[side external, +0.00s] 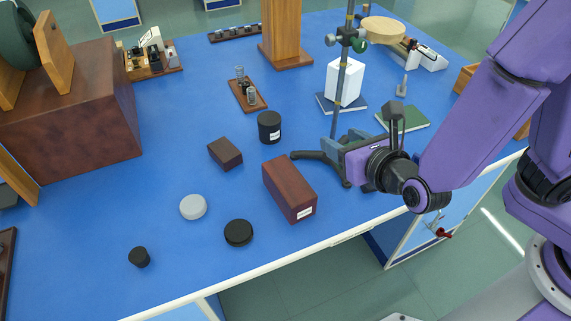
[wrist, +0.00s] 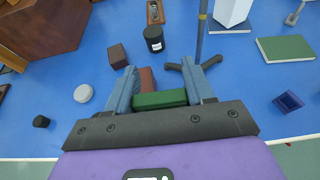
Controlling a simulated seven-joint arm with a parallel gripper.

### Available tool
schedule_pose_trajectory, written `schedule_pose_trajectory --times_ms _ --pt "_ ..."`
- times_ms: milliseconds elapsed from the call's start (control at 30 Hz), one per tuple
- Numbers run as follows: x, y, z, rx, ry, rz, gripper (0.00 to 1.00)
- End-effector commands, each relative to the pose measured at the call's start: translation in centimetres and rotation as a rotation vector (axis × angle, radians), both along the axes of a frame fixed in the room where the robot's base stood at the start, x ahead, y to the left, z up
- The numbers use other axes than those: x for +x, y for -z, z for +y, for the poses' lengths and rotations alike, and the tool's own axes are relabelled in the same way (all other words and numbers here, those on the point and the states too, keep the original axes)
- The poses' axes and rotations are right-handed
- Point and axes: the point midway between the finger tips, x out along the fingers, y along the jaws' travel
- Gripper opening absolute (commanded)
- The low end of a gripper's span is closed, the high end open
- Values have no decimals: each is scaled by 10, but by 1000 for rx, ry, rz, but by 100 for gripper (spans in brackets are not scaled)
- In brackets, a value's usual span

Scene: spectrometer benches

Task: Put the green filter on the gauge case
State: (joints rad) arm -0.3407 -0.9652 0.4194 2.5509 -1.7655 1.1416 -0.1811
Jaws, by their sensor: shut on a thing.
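My gripper (wrist: 160,80) is shut on the green filter (wrist: 160,99), a small green block between its two blue-grey fingers. In the side external view my gripper (side external: 334,149) is low over the table by the stand's black foot, and the filter cannot be made out there. A red-brown box with a white label (side external: 289,188), likely the gauge case, lies left of and nearer than my gripper. In the wrist view this box (wrist: 146,77) shows partly behind the filter and fingers. The filter is apart from the box in the side external view; its exact height is unclear.
The stand's pole (side external: 342,90) rises close behind my gripper. A black jar (side external: 269,127), a small dark brown box (side external: 225,153), a grey disc (side external: 193,207) and a black disc (side external: 238,233) surround the box. A green book (side external: 403,118) lies right. Front-left table is mostly clear.

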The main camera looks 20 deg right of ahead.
Motion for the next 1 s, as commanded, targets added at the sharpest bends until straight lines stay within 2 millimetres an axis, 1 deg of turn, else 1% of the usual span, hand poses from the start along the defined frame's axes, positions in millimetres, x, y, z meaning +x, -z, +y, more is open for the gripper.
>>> schedule_pose_trajectory --times_ms 233,467,600,700,900,1000 --pt "10 7 6 -1 3 3 23" --pt "29 17 19 -2 3 4 23" --pt "55 31 36 0 6 3 23" --pt "70 42 47 -3 4 4 23" --pt "89 70 60 -2 3 4 23" --pt "96 81 65 -2 2 3 23"
